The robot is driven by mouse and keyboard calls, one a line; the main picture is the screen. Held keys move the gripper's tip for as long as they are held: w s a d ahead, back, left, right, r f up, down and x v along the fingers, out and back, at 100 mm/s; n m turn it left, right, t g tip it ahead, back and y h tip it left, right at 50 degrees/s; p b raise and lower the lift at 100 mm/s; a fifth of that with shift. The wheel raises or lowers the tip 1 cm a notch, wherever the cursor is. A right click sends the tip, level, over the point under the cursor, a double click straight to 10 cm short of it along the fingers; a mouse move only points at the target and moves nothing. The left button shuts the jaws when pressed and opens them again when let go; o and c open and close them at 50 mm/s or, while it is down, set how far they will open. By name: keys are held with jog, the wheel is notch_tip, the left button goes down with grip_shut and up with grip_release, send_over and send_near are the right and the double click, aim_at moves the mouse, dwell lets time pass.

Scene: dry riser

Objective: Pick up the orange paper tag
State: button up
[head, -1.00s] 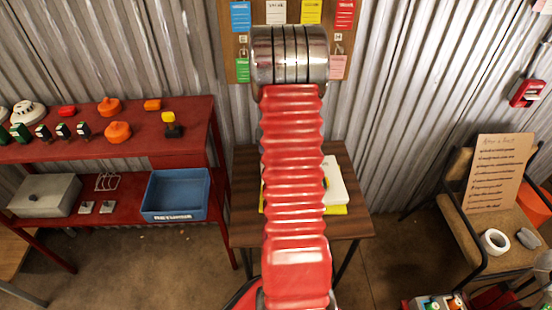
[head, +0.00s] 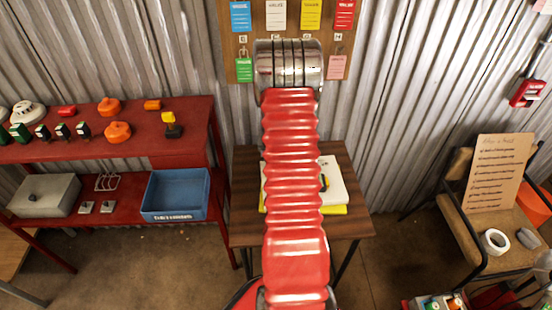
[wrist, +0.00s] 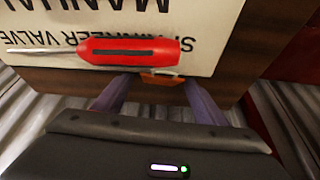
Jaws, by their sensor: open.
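The orange paper tag (wrist: 160,74) appears in the wrist view as a small orange-brown piece, seen at a slant. It lies by the edge of the white manual, just below the red screwdriver handle (wrist: 130,51), and is partly hidden. My gripper (wrist: 156,83) is open, its two dark purple fingers on either side of the tag. I cannot tell whether they touch it. In the head view my arm hides the gripper and the tag.
The white manual (head: 333,184) lies on a small brown table (head: 243,222) against the corrugated wall. A board (head: 292,42) with coloured tags hangs above it. A red bench (head: 70,157) with a blue bin (head: 175,212) stands left; a chair (head: 462,228) stands right.

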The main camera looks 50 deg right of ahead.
jog(key=shift+c, duration=0.3)
jog(key=c, duration=1.1)
jog(key=shift+c, duration=0.2)
notch_tip(320, 180, up, 28)
dwell(0.4)
